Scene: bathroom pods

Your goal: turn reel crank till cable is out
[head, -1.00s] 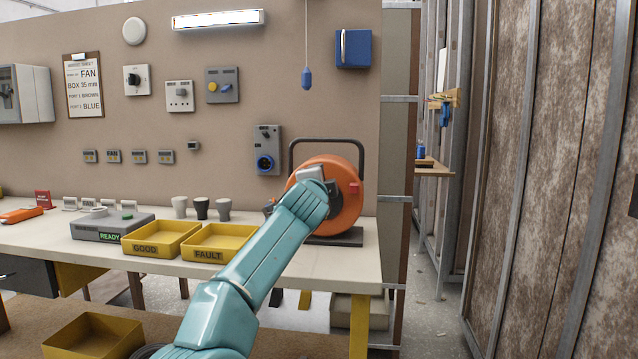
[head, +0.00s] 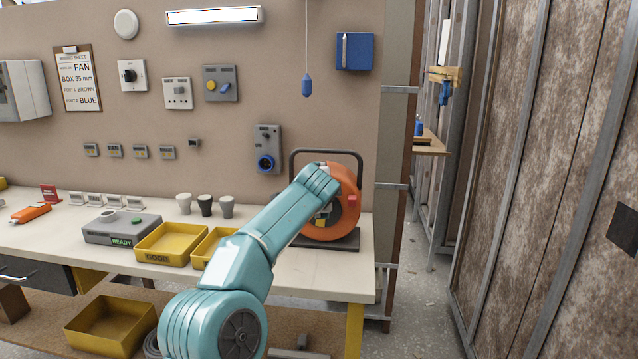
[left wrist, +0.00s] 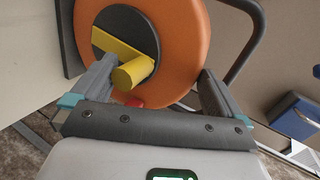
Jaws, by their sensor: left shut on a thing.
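An orange cable reel (head: 347,214) with a dark hub and a dark tubular frame stands at the right end of the bench. Its yellow crank (left wrist: 116,54) crosses the hub in the left wrist view, with a round yellow handle (left wrist: 133,73) pointing toward me. My left gripper (left wrist: 157,68) is shut on the crank handle, which sits close to the left finger in that view. In the head view my arm hides much of the reel's left side. I cannot make out any cable paid out. My right gripper is not in view.
Yellow GOOD (head: 168,244) and FAULT trays stand left of the reel; my arm partly covers the second. A blue socket panel (head: 267,150) is on the wall behind. Floor is open to the right.

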